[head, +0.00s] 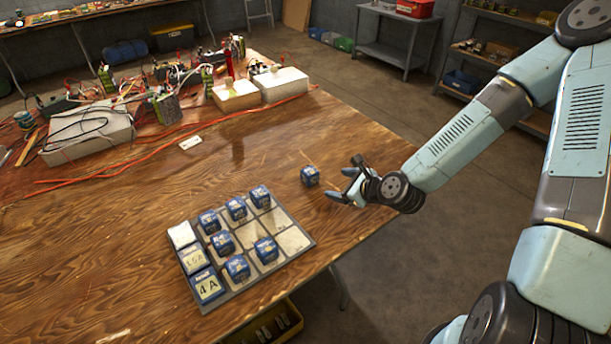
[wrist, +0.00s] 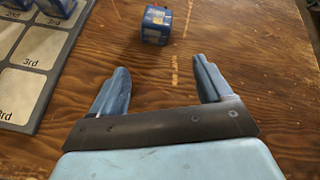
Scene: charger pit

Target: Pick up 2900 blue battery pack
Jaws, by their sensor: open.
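A small blue battery pack (head: 310,176) stands alone on the wooden table, to the right of a tray. In the wrist view the same pack (wrist: 156,25) is ahead of the fingertips, between their lines but beyond them. Its label is too small to read as 2900. My gripper (head: 345,185) is open and empty, just right of the pack and apart from it. Both fingers of my gripper (wrist: 160,75) show in the wrist view with bare table between them. Several similar blue packs (head: 222,242) sit in the tray.
The table's right edge (head: 385,217) runs below my gripper. White boxes (head: 88,132) and red cables (head: 115,170) crowd the back left. The table left of the tray is clear.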

